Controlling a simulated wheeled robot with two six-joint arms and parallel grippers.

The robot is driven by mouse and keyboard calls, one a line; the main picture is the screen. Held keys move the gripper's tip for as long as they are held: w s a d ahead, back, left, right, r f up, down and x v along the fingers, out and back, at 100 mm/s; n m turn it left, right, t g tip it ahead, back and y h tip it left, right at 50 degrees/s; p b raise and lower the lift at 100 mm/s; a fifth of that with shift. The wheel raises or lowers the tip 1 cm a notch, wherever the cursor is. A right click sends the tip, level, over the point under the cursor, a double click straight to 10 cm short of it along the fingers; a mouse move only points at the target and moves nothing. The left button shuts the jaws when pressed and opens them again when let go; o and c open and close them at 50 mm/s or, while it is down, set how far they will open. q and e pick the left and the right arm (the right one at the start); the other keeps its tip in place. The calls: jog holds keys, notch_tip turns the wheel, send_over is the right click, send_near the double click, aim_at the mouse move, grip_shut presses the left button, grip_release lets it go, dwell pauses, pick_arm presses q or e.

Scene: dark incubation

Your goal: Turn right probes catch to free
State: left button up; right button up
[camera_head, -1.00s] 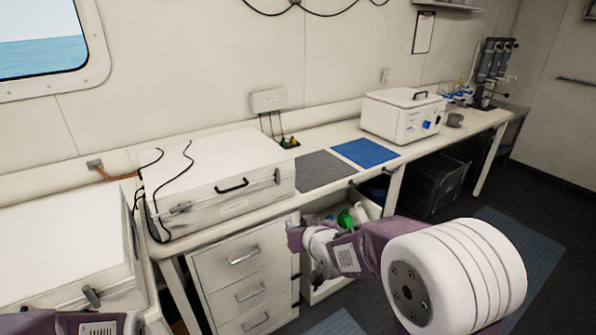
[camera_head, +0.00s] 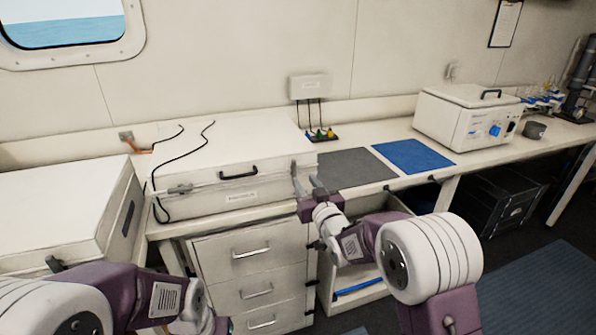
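The white case (camera_head: 235,160) stands closed on the bench, with a black handle (camera_head: 238,173) and a label on its front. Its left catch (camera_head: 180,189) is a grey lever lying nearly level. The right catch is not clearly distinguishable at the front right corner, where my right gripper (camera_head: 307,182) is. The gripper's two grey fingers are apart, with nothing visible held between them. I cannot tell whether they touch the case. My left gripper (camera_head: 210,322) is low at the bottom edge, with its fingers cut off or hidden.
Another white case (camera_head: 60,215) stands at the left, with a catch (camera_head: 53,263). Grey (camera_head: 355,168) and blue (camera_head: 412,155) mats lie right of the main case. A white lab unit (camera_head: 465,118) stands beyond them. Drawers (camera_head: 250,255) and an open bin are below the bench.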

aim_at(295, 166)
jog(key=p+x, duration=0.1)
jog(key=x, duration=0.7)
jog(key=shift+w+f, duration=0.1)
jog(key=shift+w, duration=0.15)
grip_shut()
